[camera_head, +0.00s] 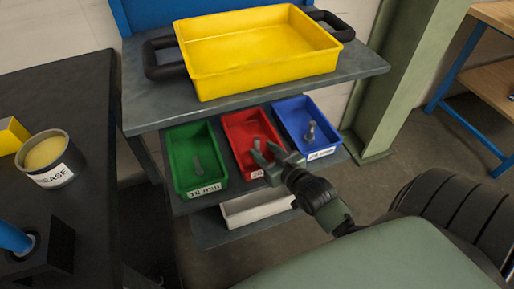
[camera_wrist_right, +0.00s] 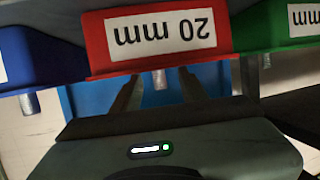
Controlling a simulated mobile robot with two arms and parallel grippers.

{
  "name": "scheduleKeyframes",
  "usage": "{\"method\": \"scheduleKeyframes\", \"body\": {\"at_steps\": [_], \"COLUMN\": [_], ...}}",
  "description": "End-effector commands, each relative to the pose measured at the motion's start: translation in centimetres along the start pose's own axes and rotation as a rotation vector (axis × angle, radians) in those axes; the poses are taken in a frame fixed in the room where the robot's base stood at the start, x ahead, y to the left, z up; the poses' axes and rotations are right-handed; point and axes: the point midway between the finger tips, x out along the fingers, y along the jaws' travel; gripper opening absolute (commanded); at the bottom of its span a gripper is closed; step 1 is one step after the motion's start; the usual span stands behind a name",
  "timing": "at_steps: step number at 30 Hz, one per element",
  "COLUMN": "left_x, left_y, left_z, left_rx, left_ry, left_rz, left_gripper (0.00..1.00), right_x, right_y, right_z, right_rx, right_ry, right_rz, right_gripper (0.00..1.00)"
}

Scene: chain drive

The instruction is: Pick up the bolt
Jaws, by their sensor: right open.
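Grey bolts stand in the bins: one in the red bin (camera_head: 236,131), one in the green bin (camera_head: 181,145) and one in the blue bin (camera_head: 289,112). In the upside-down right wrist view, the red bin (camera_wrist_right: 95,45) carries a "20 mm" label. Its bolt (camera_wrist_right: 160,80) shows past the rim, in line with the gap between my fingers. My right gripper (camera_head: 265,152) is open and empty at the front of the red bin, close to the bolt (camera_head: 257,146). Whether a finger touches the bolt cannot be told. My left gripper is not in view.
A yellow tray (camera_head: 250,76) with black handles stands on the shelf above the bins. A white bin (camera_head: 256,211) is below. A dark table (camera_head: 85,90) at left holds a grease tin (camera_head: 62,171). A green post (camera_head: 388,90) stands at right.

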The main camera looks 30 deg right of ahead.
Motion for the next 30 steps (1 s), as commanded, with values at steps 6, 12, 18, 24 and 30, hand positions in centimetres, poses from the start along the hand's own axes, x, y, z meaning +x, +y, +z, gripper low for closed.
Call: {"method": "scheduleKeyframes", "body": {"at_steps": [6,12,18,24,30], "left_x": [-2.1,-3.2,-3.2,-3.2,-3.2], "left_y": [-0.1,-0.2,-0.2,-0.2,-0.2], "left_z": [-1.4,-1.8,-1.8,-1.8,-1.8], "left_rx": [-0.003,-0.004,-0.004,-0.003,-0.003], "left_ry": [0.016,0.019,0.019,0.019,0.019], "left_rz": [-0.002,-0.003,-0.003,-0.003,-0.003], "left_gripper": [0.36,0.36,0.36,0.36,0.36], "right_x": [3.4,4.6,4.5,4.5,4.5], "right_y": [0.2,0.2,0.2,0.2,0.2], "right_z": [-0.2,-0.3,-0.3,-0.3,-0.3], "right_rx": [-0.001,-0.001,-0.001,0.0,0.0], "right_ry": [0.003,0.001,0.001,0.001,0.001], "right_rz": [0.001,0.0,0.0,0.0,0.0], "right_gripper": [0.43,0.43,0.35,0.0,0.0]}}
